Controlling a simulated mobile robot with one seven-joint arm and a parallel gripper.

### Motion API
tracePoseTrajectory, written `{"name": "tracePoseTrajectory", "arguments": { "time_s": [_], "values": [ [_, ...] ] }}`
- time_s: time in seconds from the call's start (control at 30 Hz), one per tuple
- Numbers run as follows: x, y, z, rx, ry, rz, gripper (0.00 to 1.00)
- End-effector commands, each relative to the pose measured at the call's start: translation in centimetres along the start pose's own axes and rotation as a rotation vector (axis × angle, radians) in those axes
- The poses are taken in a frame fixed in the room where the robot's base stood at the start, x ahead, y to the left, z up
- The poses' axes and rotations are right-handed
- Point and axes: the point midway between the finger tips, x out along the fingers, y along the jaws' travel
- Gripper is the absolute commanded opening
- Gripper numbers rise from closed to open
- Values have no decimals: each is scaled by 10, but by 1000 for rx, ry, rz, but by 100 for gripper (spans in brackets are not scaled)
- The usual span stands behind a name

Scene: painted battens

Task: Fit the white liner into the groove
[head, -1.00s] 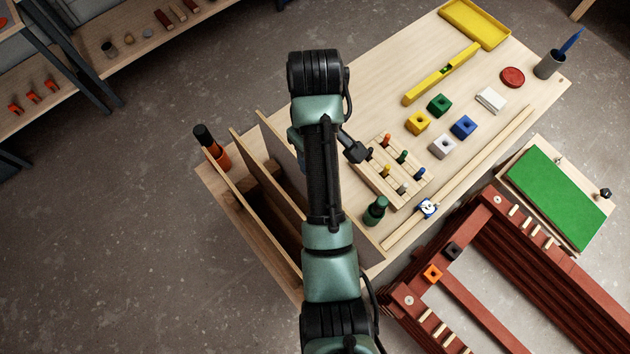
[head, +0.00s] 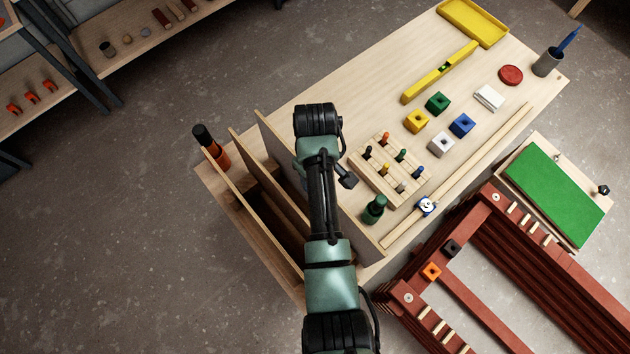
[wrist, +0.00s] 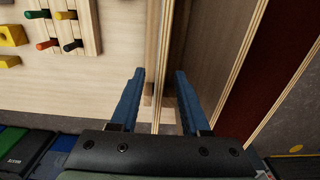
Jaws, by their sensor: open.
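The white liner appears to be the white cube with a hole (head: 441,143), standing on the wooden table among similar yellow (head: 416,121), green (head: 438,103) and blue (head: 462,125) cubes. A red frame (head: 470,305) stands at the lower right; an orange (head: 431,271) and a black (head: 452,248) cube sit in its left end. I cannot tell the exact groove. My gripper (wrist: 160,75) is open and empty in the wrist view, its blue fingers on either side of a thin plywood panel edge (wrist: 160,55). I cannot tell how far above it they are. The arm hides the gripper in the head view.
Upright plywood dividers (head: 262,170) stand at the table's left end. A green board (head: 555,195) adjoins the red frame.

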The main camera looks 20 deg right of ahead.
Motion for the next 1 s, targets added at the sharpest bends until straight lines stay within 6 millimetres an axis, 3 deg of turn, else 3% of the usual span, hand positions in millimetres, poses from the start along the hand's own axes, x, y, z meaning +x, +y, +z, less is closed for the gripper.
{"name": "tracePoseTrajectory", "arguments": {
  "time_s": [0.17, 0.4, 1.0],
  "values": [
    [0, 0, 0, 0, 0, 0, 43],
    [0, 0, 0, 0, 0, 0, 0],
    [-1, 0, 0, 0, 1, 0, 0]
  ]
}}
